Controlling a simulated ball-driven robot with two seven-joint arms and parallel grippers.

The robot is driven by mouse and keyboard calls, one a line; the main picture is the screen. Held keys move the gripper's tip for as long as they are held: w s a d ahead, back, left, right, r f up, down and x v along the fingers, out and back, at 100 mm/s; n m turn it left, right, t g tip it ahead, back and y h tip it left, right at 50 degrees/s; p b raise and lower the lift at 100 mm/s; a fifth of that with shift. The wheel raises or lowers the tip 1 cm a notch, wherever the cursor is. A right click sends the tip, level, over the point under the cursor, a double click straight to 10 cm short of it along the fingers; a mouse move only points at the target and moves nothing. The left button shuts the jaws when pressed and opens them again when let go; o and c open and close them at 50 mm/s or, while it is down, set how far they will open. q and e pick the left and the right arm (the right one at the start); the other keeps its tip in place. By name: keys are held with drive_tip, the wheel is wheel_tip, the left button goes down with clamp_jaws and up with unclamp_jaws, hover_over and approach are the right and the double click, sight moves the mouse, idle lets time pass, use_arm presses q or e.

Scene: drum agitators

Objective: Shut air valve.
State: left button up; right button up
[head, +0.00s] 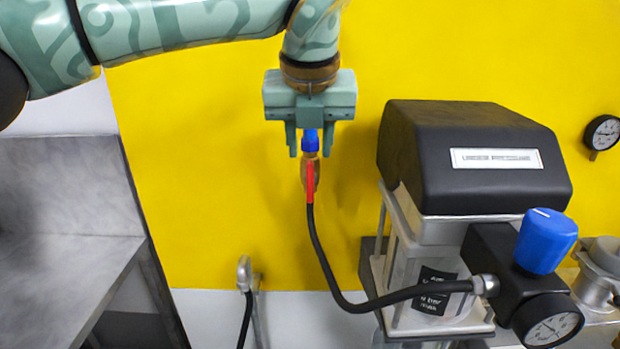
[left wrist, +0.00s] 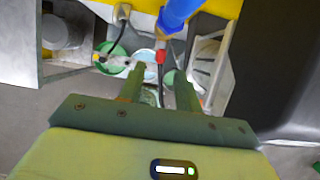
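The air valve is a brass fitting (head: 318,166) with a red lever (head: 311,182), below a blue pipe (head: 310,140) and above a black hose (head: 325,262). The lever points down, in line with the hose. The red lever also shows in the left wrist view (left wrist: 161,57), just beyond and between the fingertips. My left gripper (head: 310,148) is open, its two fingers pointing down either side of the blue pipe in the head view. I see no grip on the lever. The gripper body hides the upper pipe. My right gripper is not in view.
A black-topped agitator motor (head: 470,150) stands to the right, with a blue knob (head: 545,240) and a gauge (head: 550,322). The hose runs to it. A grey bench (head: 60,270) is at left. The yellow wall (head: 200,190) is behind.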

sight(310, 167)
use_arm(q)
drive_tip(key=x, duration=0.8)
drive_tip(key=shift+s, duration=0.1)
clamp_jaws()
